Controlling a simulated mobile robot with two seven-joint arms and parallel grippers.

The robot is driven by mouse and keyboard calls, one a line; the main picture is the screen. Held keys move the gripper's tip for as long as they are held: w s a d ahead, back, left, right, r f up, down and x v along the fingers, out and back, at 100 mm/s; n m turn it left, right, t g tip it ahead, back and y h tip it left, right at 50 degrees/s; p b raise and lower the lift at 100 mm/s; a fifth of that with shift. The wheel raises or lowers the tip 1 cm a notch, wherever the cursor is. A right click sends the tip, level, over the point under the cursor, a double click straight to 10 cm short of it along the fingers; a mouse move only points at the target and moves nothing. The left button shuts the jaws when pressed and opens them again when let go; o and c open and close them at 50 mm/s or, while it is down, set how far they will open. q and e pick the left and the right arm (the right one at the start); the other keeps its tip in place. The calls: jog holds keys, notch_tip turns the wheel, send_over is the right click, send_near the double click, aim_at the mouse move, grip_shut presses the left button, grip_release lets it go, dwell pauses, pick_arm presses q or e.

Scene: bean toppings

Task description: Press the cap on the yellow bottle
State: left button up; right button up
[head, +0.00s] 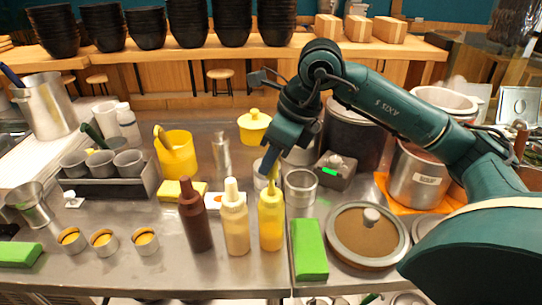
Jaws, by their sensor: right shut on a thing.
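The yellow bottle (271,226) stands upright near the front edge of the steel counter, rightmost of three squeeze bottles. Its narrow yellow cap (270,184) points up. My right gripper (269,165) reaches down from above with its fingers at the tip of the cap. The fingers are shut on the cap, though the exact contact is small and partly hidden. My left gripper is not in view.
A tan bottle (236,228) and a brown bottle (196,222) stand close on the left. A green block (309,249) and a round lidded pan (368,236) lie to the right. A steel cup (300,190) stands just behind.

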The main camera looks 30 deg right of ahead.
jog(key=shift+f+b, duration=0.55)
jog(key=shift+f, duration=0.1)
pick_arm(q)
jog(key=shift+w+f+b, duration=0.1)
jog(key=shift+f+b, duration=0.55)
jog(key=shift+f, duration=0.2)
pick_arm(e)
jog(key=shift+f, duration=0.8)
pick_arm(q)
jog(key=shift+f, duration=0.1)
pick_arm(e)
jog(key=shift+f, duration=0.1)
pick_arm(q)
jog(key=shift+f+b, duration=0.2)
jog(key=shift+b, duration=0.4)
pick_arm(e)
jog(key=shift+f, duration=0.45)
pick_arm(q)
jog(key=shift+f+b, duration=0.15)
jog(key=shift+b, duration=0.15)
pick_arm(e)
jog(key=shift+f, duration=0.2)
jog(key=o, duration=1.2)
jog(key=shift+o, duration=0.2)
